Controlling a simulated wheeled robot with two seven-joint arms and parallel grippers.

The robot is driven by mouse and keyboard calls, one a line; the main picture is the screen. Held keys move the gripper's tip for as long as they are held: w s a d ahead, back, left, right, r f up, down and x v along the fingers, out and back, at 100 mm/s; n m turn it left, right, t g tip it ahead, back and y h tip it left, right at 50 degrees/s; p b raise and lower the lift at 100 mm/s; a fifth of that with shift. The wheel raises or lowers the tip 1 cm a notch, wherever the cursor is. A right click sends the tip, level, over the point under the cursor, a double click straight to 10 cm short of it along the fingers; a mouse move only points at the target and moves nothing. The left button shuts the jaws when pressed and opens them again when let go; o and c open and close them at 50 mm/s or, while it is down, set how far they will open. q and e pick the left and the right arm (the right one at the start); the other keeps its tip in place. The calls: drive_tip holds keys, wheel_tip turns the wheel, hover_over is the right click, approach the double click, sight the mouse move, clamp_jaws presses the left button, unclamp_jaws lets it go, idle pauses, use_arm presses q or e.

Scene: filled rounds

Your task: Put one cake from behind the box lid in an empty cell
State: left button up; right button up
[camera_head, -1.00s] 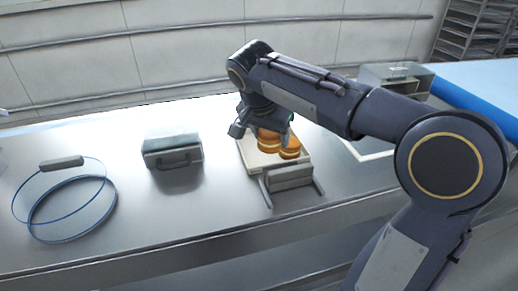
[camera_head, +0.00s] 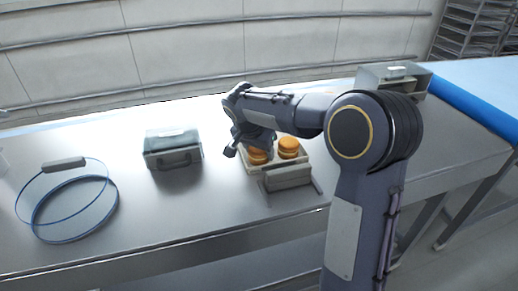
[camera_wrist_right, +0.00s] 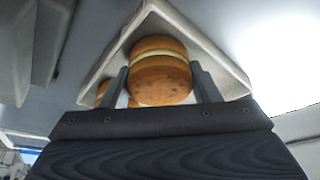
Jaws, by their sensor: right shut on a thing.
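My right gripper (camera_head: 246,153) is over the left part of a cream tray (camera_head: 302,166). In the right wrist view its fingers (camera_wrist_right: 164,88) are shut on a round orange-brown cake (camera_wrist_right: 160,78) with a pale filling band. A second cake (camera_wrist_right: 102,90) shows partly behind the left finger. In the head view one cake (camera_head: 259,156) is just below my gripper, partly hidden, and another cake (camera_head: 288,147) is to its right over the tray. A grey upright panel (camera_head: 287,177) stands at the tray's front. My left gripper is not in view.
A grey-green case with a handle (camera_head: 172,150) stands left of the tray. A looped blue cable (camera_head: 75,208) lies farther left. A grey open-fronted box (camera_head: 395,79) is at the back right, beside a blue roll (camera_head: 480,112). Bare metal bench separates the case and tray.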

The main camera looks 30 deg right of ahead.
drive_tip(key=shift+f, duration=0.2)
drive_tip(key=o, duration=0.7)
drive_tip(key=shift+r, duration=0.1)
drive_tip(key=shift+r, duration=0.25)
drive_tip(key=v, duration=1.2)
drive_tip(key=s+a+f+n+t+y, duration=0.1)
drive_tip(key=s+a+f+n+y, duration=0.1)
drive_tip(key=s, duration=0.7)
drive_tip(key=s+a+f+n+t+y, duration=0.1)
drive_tip(key=s+a+f+n+y, duration=0.2)
drive_tip(key=s+f, duration=0.3)
drive_tip(key=s+a+f+n+t+y, duration=0.1)
drive_tip(key=s+f+n, duration=0.3)
drive_tip(key=s, duration=0.7)
drive_tip(key=shift+s+a+n+y, duration=0.15)
drive_tip(key=shift+a+n+y, duration=0.15)
drive_tip(key=shift+a+y, duration=0.15)
drive_tip(key=shift+s+a+n+y, duration=0.2)
drive_tip(key=shift+a+n+y, duration=0.1)
drive_tip(key=shift+a+y, duration=0.1)
